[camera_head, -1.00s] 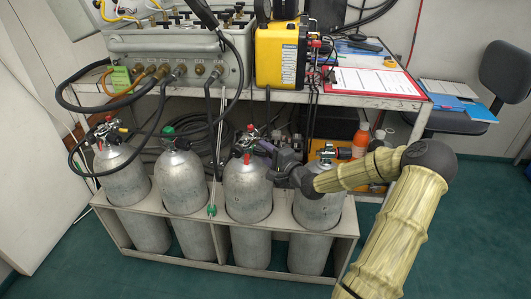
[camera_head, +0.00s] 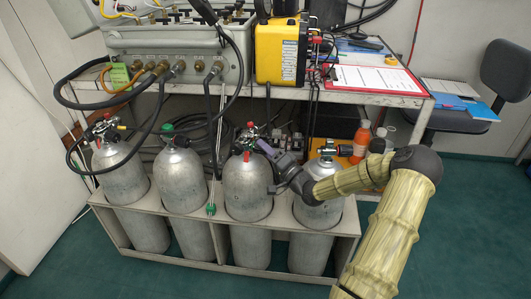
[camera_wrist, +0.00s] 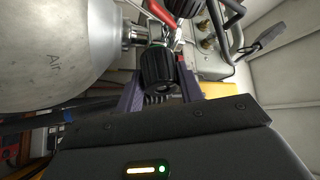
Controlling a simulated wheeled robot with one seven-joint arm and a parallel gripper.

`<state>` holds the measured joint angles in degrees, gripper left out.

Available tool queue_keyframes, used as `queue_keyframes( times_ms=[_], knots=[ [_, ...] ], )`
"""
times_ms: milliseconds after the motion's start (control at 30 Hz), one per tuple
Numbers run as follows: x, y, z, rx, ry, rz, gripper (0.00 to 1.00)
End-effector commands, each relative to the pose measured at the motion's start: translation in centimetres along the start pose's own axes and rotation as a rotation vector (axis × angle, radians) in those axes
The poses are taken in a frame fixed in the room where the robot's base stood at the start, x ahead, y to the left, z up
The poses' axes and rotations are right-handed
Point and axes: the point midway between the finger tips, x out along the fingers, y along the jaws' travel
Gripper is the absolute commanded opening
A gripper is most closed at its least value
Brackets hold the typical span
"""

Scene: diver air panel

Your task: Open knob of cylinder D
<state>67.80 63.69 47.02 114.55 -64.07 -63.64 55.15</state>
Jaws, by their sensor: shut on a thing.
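Four silver cylinders stand in a row, and no letter D is readable on any. My gripper (camera_head: 264,149) is at the valve of the third cylinder from the left (camera_head: 247,190), on its right side. In the wrist view my gripper (camera_wrist: 160,90) has its two purple fingers on either side of a ribbed black knob (camera_wrist: 158,70) and is shut on it. The knob sits on a metal valve stem beside a cylinder marked "Air" (camera_wrist: 55,50). The fingers hide this knob in the head view.
A low rack (camera_head: 200,258) holds the cylinders. The shelf with the grey panel (camera_head: 180,45) and yellow box (camera_head: 278,55) is above. Hoses hang at the left; an orange bottle (camera_head: 361,138) stands at right.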

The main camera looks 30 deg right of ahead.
Motion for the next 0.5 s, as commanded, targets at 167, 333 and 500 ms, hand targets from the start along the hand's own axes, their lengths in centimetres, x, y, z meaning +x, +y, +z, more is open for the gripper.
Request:
queue_keyframes(
  times_ms=[167, 333, 500],
  knots=[
    [-0.10, 0.34, 0.19, -0.132, -0.008, -0.069, 0.14],
    [-0.08, 0.31, 0.18, -0.232, -0.014, -0.121, 0.14],
    [-0.06, 0.24, 0.11, -0.292, -0.016, -0.153, 0.14]
  ],
)
